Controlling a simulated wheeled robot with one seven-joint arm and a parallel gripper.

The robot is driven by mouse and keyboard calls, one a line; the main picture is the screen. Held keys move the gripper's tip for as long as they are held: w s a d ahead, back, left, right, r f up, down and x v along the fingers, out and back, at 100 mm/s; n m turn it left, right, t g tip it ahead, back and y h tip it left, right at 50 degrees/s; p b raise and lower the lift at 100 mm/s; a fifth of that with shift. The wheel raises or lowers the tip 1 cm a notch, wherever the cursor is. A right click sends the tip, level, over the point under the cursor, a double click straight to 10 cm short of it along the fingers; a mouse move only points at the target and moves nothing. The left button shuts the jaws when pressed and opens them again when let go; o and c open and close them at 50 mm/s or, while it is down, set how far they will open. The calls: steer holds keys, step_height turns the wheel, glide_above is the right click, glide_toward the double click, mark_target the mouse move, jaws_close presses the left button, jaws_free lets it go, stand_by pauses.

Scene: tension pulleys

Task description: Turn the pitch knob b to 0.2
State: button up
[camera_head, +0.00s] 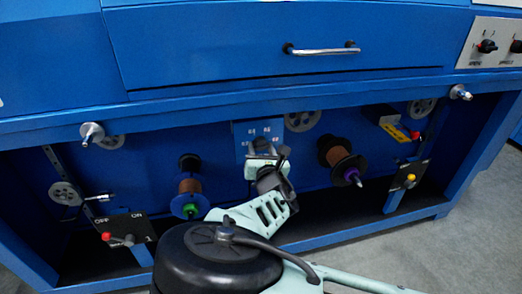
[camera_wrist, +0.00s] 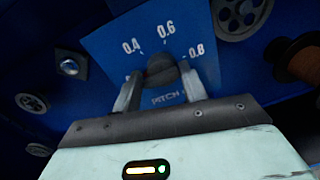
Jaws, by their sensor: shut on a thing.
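The dark round pitch knob (camera_wrist: 161,68) is on a blue dial plate (camera_wrist: 115,42) marked 0.4, 0.6 and 0.8, with the word PITCH below it. My gripper (camera_wrist: 160,82) is shut on this knob, one finger on each side. Lower marks on the left and any letter after PITCH are hidden or unclear. I cannot tell which mark the knob points at. In the head view my gripper (camera_head: 264,163) is at the lower part of the dial plate (camera_head: 245,131) and hides the knob.
A brown spool with a green hub (camera_head: 190,187) stands left of the gripper, and one with a purple hub (camera_head: 340,160) stands right. Switch boxes (camera_head: 125,227) and (camera_head: 408,178) flank them. The blue machine's overhanging edge (camera_head: 240,98) is above. Grey floor lies right.

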steer(key=shift+w+d+f, duration=0.15)
steer(key=shift+d+f, duration=0.05)
steer(key=shift+d, duration=0.3)
steer(key=o, duration=0.8)
steer(key=shift+a, duration=0.1)
steer(key=shift+a, duration=0.2)
steer(key=p+v, duration=0.1)
steer(key=v, duration=1.1)
steer(key=shift+d, duration=0.1)
